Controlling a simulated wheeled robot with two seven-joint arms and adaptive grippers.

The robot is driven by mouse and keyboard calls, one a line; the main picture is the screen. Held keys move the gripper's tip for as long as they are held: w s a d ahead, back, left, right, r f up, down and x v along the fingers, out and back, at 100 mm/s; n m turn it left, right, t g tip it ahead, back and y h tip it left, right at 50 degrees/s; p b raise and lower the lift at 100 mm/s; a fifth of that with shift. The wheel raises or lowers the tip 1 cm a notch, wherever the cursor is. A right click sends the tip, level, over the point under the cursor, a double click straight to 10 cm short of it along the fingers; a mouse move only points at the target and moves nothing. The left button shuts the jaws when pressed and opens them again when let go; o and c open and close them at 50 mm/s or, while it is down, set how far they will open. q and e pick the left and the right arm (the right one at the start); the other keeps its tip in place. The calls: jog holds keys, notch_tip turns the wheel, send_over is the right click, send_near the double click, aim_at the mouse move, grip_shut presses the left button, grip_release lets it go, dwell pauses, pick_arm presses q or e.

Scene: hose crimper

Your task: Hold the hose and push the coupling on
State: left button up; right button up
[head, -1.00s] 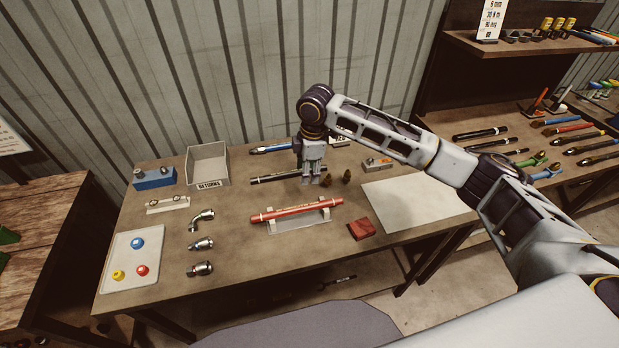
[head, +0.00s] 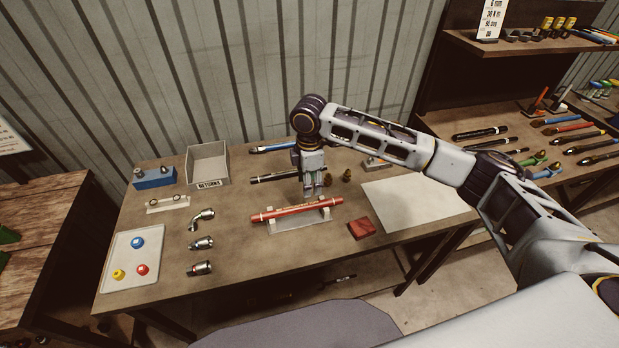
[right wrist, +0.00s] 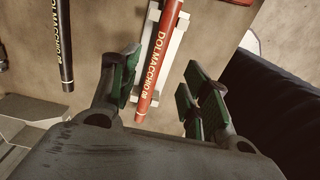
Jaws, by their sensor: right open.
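A red hose (head: 290,211) lies on a white cradle (head: 312,222) in the middle of the bench. It also shows in the right wrist view (right wrist: 160,55), passing between the spread fingers. My right gripper (head: 312,192) is open and empty, just behind and above the hose, pointing down. In the right wrist view the right gripper (right wrist: 163,95) has its green pads on either side of the hose's line, apart from it. My left gripper is not in view.
A black hose (head: 275,178) lies behind the red one. A grey RETURNS bin (head: 208,163), a blue block (head: 154,177) and a white button tray (head: 112,270) are at left. A red block (head: 362,229) and a white sheet (head: 415,203) lie at right.

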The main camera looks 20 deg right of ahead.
aim_at(310, 204)
jog(key=shift+f, duration=5.25)
grip_shut()
